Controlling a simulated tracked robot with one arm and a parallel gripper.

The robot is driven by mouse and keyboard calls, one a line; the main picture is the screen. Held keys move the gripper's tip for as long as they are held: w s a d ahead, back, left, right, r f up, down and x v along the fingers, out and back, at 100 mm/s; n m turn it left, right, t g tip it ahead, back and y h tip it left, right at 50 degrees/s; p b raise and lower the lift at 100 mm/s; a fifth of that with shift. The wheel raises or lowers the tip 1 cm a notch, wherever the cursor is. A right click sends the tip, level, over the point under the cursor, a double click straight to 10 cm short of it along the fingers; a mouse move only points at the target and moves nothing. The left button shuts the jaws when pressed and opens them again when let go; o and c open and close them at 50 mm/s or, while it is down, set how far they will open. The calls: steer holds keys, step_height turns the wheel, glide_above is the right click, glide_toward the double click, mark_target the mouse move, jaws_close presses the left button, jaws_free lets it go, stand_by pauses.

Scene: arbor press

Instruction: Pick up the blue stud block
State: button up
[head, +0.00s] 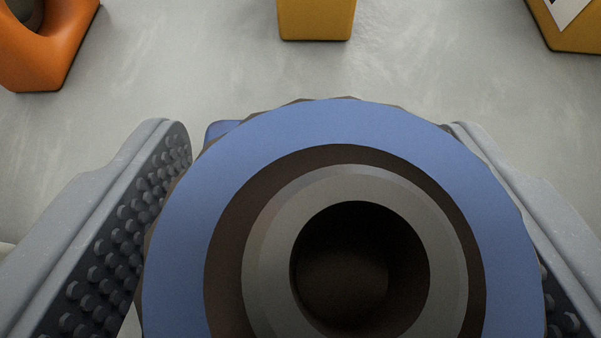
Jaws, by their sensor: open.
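A large blue round piece (185,245) fills the lower middle of the view, close to the camera. Its face is a blue ring around a brown groove and a grey collar (262,270) with a dark central hole. I take it to be the blue stud block, but no other full blue block shows to compare. A small blue corner (219,130) shows behind its upper left edge. My gripper (312,128) is open, with one studded finger on each side of the piece.
The pale grey floor (210,60) is clear just beyond the fingertips. A yellow block (316,18) stands at the top middle. An orange piece with a round opening (62,50) is at top left. Another yellow piece with a white label (570,32) is at top right.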

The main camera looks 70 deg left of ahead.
jaws_close()
steer(key=shift+r, duration=0.15)
